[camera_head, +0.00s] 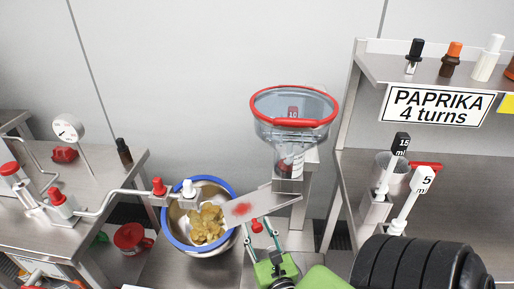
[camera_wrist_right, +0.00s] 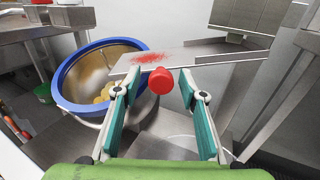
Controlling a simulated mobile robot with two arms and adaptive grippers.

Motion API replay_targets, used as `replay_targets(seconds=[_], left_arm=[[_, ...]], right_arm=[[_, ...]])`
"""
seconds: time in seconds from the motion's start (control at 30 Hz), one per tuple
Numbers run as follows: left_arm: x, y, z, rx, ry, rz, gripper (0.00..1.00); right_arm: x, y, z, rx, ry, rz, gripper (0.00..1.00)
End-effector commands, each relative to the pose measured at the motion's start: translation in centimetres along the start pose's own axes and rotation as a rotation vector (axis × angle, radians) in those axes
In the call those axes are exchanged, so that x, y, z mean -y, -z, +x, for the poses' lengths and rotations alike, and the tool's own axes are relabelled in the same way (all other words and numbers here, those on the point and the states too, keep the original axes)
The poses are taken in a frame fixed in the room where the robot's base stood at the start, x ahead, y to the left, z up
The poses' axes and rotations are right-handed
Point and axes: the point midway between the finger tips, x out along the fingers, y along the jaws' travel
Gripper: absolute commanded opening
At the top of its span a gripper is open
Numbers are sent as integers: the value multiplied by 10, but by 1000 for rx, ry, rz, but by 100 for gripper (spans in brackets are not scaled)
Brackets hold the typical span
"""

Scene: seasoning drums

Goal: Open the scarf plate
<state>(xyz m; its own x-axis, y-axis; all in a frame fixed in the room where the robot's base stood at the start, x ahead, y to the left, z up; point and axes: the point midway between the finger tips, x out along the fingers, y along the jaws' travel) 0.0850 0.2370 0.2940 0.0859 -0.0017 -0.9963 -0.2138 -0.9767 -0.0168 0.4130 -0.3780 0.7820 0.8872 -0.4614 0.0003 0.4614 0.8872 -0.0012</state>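The scarf plate looks to be the flat metal plate (camera_head: 278,204) under the hopper, reaching over the bowl's right rim. A patch of red powder (camera_head: 242,209) lies on its left end. The plate (camera_wrist_right: 205,52) also shows in the right wrist view. A red knob (camera_head: 257,226) sits at its near edge. My right gripper (camera_wrist_right: 160,88) is open, its two green-padded fingers on either side of the knob (camera_wrist_right: 160,80), with gaps visible on both sides. In the head view the gripper (camera_head: 268,254) is just below the knob. My left gripper is not in view.
A blue-rimmed bowl (camera_head: 184,243) holds yellow chips (camera_head: 207,224). A clear hopper with a red rim (camera_head: 295,108) stands behind the plate. A left table (camera_head: 100,168) carries a gauge and red-capped fittings. The right shelf (camera_head: 372,62) holds bottles and a PAPRIKA sign.

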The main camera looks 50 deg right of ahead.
Motion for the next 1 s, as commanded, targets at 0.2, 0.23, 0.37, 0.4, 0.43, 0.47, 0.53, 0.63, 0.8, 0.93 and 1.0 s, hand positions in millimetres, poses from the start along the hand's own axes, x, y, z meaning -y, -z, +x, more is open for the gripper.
replay_targets(seconds=[0.2,0.23,0.37,0.4,0.43,0.47,0.53,0.63,0.8,0.93,1.0], left_arm=[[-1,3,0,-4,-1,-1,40],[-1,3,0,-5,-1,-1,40],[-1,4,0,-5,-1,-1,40],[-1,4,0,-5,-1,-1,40],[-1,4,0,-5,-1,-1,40],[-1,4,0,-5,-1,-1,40],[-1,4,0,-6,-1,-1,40],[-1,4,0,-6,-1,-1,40],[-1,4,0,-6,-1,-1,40],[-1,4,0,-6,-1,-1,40],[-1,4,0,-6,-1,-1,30]], right_arm=[[0,2,-42,-7,0,-1,38],[0,2,-48,-7,-1,0,38],[0,2,-76,-6,-1,0,38],[1,1,-83,-5,0,-1,38],[1,1,-88,-5,0,0,38],[0,2,-93,-5,-1,1,38],[1,1,-102,-4,0,0,38],[0,1,-110,-3,0,0,38],[0,0,-114,-2,0,2,38],[0,0,-114,-2,0,2,38],[0,0,-114,-2,0,1,38]])
